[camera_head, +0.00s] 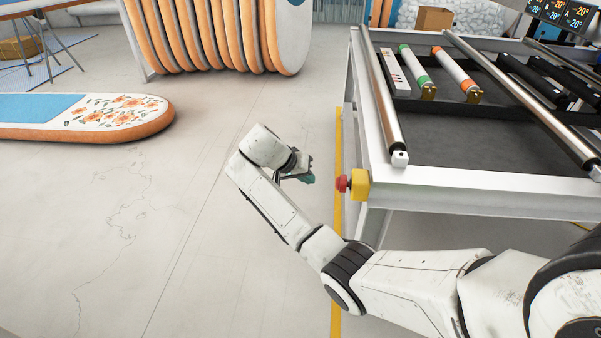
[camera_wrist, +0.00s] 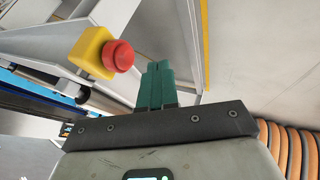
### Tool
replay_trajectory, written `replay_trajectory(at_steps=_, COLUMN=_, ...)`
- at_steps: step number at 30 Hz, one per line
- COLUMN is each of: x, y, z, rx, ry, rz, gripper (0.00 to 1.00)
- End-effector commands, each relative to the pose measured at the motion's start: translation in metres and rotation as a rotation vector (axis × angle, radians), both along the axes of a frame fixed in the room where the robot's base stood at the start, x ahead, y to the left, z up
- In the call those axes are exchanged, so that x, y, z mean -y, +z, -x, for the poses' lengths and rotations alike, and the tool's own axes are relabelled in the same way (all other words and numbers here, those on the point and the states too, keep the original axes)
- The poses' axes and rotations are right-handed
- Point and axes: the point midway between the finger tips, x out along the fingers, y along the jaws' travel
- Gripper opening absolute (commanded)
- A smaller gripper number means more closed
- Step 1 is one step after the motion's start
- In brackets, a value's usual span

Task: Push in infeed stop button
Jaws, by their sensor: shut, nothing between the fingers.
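The stop button is a red mushroom head (camera_head: 342,183) on a yellow box (camera_head: 360,185) at the near left corner of the metal table frame. In the head view its red face points left. My gripper (camera_head: 309,178) is just left of the button, with a visible gap between them. In the wrist view the red button (camera_wrist: 118,56) and yellow box (camera_wrist: 92,52) are left of my green fingertips (camera_wrist: 157,68). The fingers are together and empty. No contact with the button shows.
The white table frame (camera_head: 480,179) with metal rollers (camera_head: 383,100) stands at the right. Several rolled tubes (camera_head: 456,72) lie on it. An inflatable board (camera_head: 95,118) lies at the left, and more boards (camera_head: 215,35) stand at the back. The floor (camera_head: 190,230) left of my arm is clear.

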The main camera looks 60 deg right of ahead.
Motion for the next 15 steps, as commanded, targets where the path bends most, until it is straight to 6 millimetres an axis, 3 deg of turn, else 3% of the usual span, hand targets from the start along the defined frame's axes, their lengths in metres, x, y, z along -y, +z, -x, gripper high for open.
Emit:
replay_trajectory(at_steps=5, x=0.019, y=-0.029, z=0.011, rx=-0.003, ry=-0.001, rz=-0.002, gripper=0.0)
replay_trajectory(at_steps=15, x=0.035, y=-0.025, z=0.043, rx=0.001, ry=0.0, rz=0.0, gripper=0.0)
